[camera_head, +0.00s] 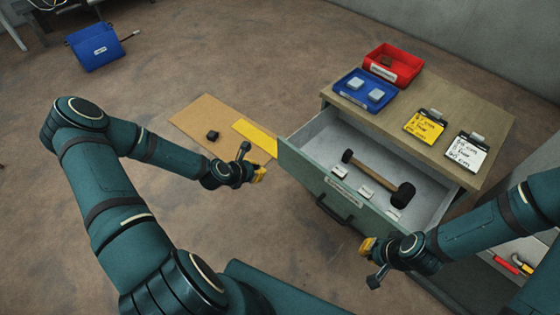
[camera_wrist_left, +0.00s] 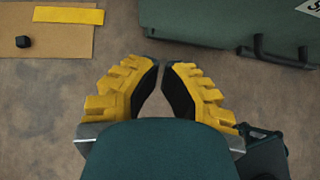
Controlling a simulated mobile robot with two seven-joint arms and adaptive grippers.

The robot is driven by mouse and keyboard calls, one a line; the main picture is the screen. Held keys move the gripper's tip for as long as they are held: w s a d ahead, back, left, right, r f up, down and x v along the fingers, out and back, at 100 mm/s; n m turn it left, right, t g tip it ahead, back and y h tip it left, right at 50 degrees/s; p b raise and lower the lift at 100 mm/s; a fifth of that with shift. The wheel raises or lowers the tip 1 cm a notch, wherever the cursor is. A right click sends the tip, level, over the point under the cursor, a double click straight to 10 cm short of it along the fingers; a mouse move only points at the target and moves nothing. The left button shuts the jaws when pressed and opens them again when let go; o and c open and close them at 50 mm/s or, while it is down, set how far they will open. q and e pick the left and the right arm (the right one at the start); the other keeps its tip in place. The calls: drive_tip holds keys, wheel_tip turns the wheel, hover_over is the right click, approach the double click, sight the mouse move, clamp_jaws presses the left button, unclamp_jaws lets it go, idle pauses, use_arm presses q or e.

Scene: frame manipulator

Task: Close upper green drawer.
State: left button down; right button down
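The upper green drawer (camera_head: 325,187) is pulled out of the cabinet, with a dark handle (camera_head: 333,210) on its front. A hammer (camera_head: 378,178) lies inside it. My left gripper (camera_head: 260,174) is near the drawer's left front corner, apart from it. In the left wrist view its yellow fingers (camera_wrist_left: 162,66) nearly meet at the tips with nothing between them. The drawer's green front (camera_wrist_left: 200,20) and handle (camera_wrist_left: 270,52) show at the top right there. My right gripper (camera_head: 367,246) looks shut and empty, just in front of the drawer's right part, without clear contact.
Red and yellow-handled tools (camera_head: 507,265) lie low at right. A cardboard sheet (camera_head: 200,117) and blue bin (camera_head: 93,47) lie on the floor.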

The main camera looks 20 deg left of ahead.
sight(285, 161)
use_arm(q)
drive_tip(key=x, duration=0.3)
drive_tip(key=r+x, duration=0.1)
drive_tip(key=x, duration=0.3)
drive_tip(key=w+b+x, duration=0.1)
drive_tip(key=x, duration=0.3)
drive_tip(key=shift+w+d+r, duration=0.1)
drive_tip(key=shift+d+r, duration=0.05)
drive_tip(key=shift+d, duration=0.2)
drive_tip(key=shift+w+d, duration=0.2)
drive_tip(key=shift+w, duration=0.4)
drive_tip(key=shift+w, duration=0.1)
